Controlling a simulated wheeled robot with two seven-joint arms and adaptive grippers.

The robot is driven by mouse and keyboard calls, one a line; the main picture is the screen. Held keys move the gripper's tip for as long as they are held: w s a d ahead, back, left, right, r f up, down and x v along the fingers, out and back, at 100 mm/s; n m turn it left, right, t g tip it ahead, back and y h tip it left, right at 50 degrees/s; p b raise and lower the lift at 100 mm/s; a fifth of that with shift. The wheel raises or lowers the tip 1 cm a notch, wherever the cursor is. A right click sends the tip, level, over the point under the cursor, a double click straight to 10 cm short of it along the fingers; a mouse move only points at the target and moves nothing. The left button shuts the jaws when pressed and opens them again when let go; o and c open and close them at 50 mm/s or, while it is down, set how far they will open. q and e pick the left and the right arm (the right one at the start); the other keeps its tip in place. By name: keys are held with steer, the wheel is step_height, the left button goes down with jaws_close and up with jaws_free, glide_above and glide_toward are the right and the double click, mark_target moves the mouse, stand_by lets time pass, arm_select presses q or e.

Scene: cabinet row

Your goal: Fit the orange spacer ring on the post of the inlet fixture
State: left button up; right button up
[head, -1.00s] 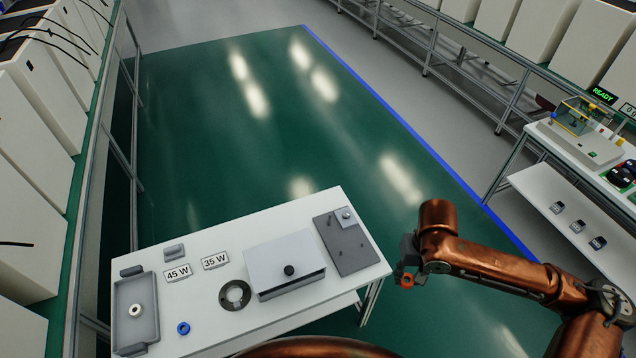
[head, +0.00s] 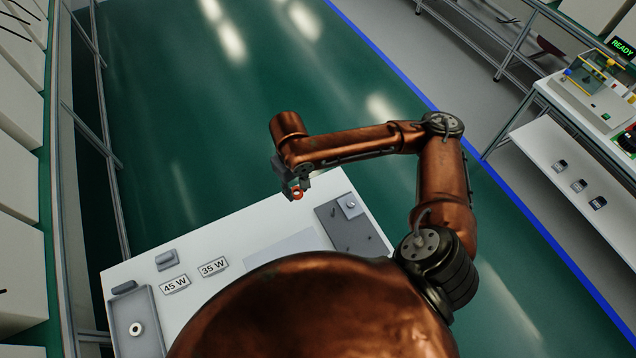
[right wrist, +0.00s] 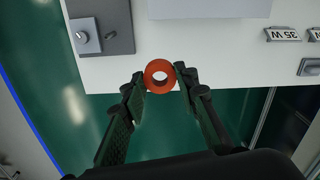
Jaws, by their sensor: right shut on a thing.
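The orange spacer ring (head: 298,195) is held between the fingertips of my right gripper (head: 292,188), above the far edge of the white table. In the right wrist view the ring (right wrist: 160,65) sits between the two fingertips (right wrist: 160,82), its hole facing the camera. A grey plate (head: 347,238), apparently the inlet fixture, lies at the table's right end. It carries a small block with a short round post (right wrist: 82,36) and small pins. The ring is apart from the plate, to its left in the head view. My left gripper is not in view.
A grey tray (head: 116,318) holding a white ring stands at the table's left. Signs 45 W (head: 175,285) and 35 W (head: 213,267) and a small grey block (head: 167,259) lie nearby. My own body hides the table's near part. Green floor beyond is clear.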

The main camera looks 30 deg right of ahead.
arm_select(q)
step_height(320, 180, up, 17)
steer(key=p, duration=1.5)
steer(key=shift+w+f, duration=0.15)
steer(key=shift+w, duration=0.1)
arm_select(e)
steer(key=s+d+f+n, duration=0.4)
steer(key=d+f+n, duration=0.5)
steer(key=d, duration=0.2)
steer(key=shift+d+n, duration=0.2)
steer(key=shift+n, duration=0.1)
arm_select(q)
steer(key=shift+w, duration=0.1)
arm_select(e)
steer(key=shift+f, duration=0.1)
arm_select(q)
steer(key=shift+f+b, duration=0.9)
arm_select(e)
steer(key=shift+d+f, duration=0.1)
steer(key=shift+f, duration=2.75)
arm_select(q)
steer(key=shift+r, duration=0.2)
